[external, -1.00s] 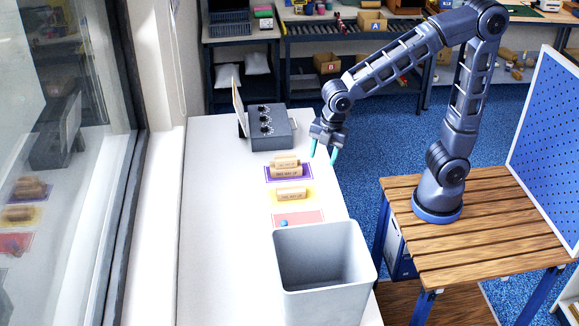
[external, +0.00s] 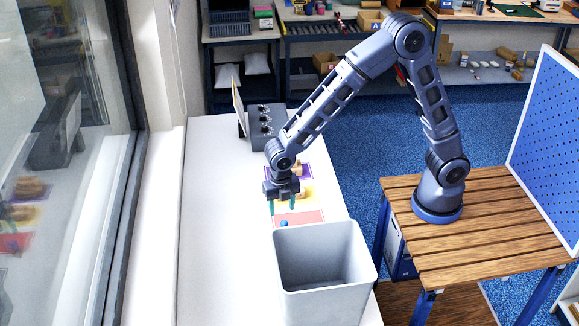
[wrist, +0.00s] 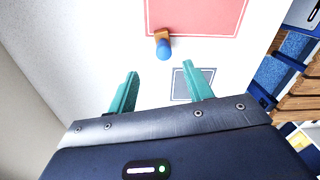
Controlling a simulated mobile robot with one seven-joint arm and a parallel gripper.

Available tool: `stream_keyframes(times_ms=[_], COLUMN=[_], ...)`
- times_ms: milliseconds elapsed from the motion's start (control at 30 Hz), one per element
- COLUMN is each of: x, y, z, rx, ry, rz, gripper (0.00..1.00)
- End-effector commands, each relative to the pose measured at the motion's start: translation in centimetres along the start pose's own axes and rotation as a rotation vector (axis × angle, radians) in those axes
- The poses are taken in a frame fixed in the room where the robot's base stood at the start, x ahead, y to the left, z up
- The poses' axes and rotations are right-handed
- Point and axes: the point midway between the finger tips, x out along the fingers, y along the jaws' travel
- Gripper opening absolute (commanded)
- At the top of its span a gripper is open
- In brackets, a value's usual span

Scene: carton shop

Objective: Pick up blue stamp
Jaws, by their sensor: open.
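The blue stamp (external: 284,223), small with a round blue knob, is at the edge of the red mat (external: 302,217) on the white counter. In the wrist view the stamp (wrist: 164,48) shows its blue knob and a wooden-coloured base at the mat's edge. My gripper (external: 282,206) is above the counter near the stamp, with its teal fingers pointing down. In the wrist view my gripper (wrist: 160,76) is open and empty, and the stamp shows beyond the gap between the fingertips, apart from them.
A grey bin (external: 322,268) stands close in front of the red mat. Wooden pieces on the yellow mat (external: 306,194) and purple mat (external: 306,171) are partly hidden by my arm. A grey box with knobs (external: 258,140) stands farther back. The counter's left side (external: 215,220) is clear.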

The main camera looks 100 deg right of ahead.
Motion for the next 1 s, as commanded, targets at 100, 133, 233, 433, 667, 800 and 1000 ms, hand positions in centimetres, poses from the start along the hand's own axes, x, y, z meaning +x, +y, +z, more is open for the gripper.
stream_keyframes(times_ms=[100,133,233,433,667,800,1000], x=[1.7,2.1,3.5,5.1,7.2,9.1,10.3], y=[-0.1,-0.1,-0.1,-0.1,-0.5,-0.7,-0.7], z=[0.0,0.0,-0.1,0.0,0.1,0.2,0.3], rx=[0.0,0.0,0.0,0.002,0.003,0.001,0.003], ry=[0.001,0.001,0.001,0.0,0.001,0.0,0.0], rz=[-0.004,-0.003,-0.004,-0.002,-0.003,-0.004,-0.001], gripper=[0.51,0.51,0.51,0.51,0.51,0.51,0.51])
